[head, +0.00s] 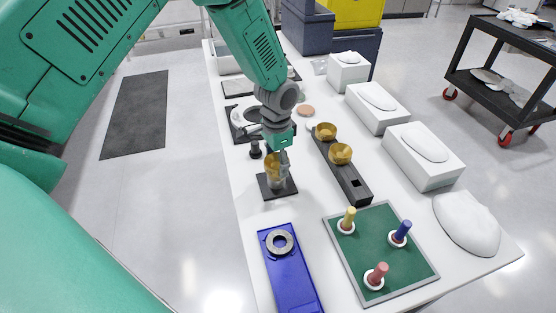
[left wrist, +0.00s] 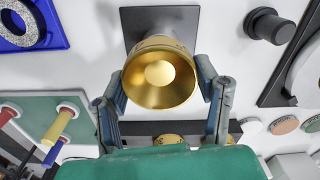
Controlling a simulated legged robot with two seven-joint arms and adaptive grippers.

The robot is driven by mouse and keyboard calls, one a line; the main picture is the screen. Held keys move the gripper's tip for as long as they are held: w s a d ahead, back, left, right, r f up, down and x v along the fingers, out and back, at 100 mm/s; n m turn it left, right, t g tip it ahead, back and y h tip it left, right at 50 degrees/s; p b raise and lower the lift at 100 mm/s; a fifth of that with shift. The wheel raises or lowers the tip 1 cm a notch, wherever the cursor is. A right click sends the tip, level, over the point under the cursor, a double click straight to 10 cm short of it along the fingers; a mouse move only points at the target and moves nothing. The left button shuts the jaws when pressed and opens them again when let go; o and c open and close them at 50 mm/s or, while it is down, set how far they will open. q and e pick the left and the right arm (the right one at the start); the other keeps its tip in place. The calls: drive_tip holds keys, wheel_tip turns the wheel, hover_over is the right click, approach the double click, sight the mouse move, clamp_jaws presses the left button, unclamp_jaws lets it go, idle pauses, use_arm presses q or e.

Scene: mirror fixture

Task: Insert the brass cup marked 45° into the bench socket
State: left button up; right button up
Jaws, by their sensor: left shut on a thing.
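My left gripper (head: 277,162) is shut on a brass cup (head: 271,166), with its fingers on either side. In the left wrist view the cup (left wrist: 160,75) shows its open mouth between the fingertips (left wrist: 162,88). The cup is over a dark square base (head: 268,192), which looks like the bench socket; the base also shows behind the cup in the left wrist view (left wrist: 187,22). I cannot tell whether the cup is seated or just above it. The 45° mark is not readable. My right gripper is not in view.
A dark rail (head: 348,174) carries two more brass cups (head: 325,131) (head: 340,154) and has an empty square hole. A blue tray (head: 291,283) with a grey ring and a green board (head: 372,235) with coloured pegs lie nearer. White boxes (head: 423,156) line the right.

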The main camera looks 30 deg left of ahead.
sight(277, 165)
use_arm(q)
drive_tip(key=shift+f, duration=0.35)
drive_tip(key=shift+f+b, duration=0.7)
drive_tip(key=shift+f, duration=0.3)
drive_tip(key=o, duration=1.3)
drive_tip(key=shift+r, duration=0.35)
wheel_tip(277, 165, up, 11)
drive_tip(key=shift+r, duration=0.15)
